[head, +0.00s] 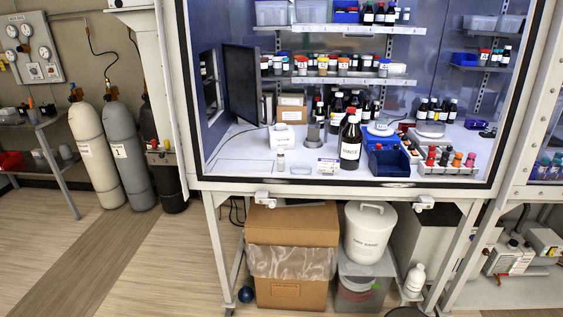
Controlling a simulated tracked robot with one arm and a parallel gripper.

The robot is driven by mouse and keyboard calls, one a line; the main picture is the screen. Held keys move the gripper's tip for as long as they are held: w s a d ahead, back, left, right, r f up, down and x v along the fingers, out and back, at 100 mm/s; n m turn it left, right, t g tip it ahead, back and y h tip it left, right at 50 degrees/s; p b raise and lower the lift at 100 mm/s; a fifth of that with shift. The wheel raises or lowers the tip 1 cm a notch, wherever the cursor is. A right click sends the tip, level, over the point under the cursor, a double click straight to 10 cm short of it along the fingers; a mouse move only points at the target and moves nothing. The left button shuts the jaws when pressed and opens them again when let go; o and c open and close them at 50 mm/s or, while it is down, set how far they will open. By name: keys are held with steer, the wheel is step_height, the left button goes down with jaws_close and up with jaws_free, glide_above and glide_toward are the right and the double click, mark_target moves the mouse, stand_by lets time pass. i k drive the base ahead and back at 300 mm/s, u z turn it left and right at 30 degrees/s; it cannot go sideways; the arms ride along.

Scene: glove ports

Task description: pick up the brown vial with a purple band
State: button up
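My gripper does not show in the head view. I cannot make out a brown vial with a purple band; many vials are too small to tell. Several small vials with red and orange caps stand in a pale rack (455,170) at the right front of the cabinet's work surface. Rows of capped vials stand on the middle shelf (335,80), and a few dark ones stand on the upper shelf (345,29).
A large dark bottle with a red cap (351,143) and a blue bin (388,164) stand near the front. Below are a cardboard box (291,227) and white bucket (368,232). Gas cylinders (95,150) stand left; the front floor is open.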

mark_target(280, 151)
steer(key=u, duration=0.4)
steer(key=i, duration=1.9)
steer(key=z, duration=0.65)
steer(key=i, duration=0.4)
steer(key=z, duration=0.3)
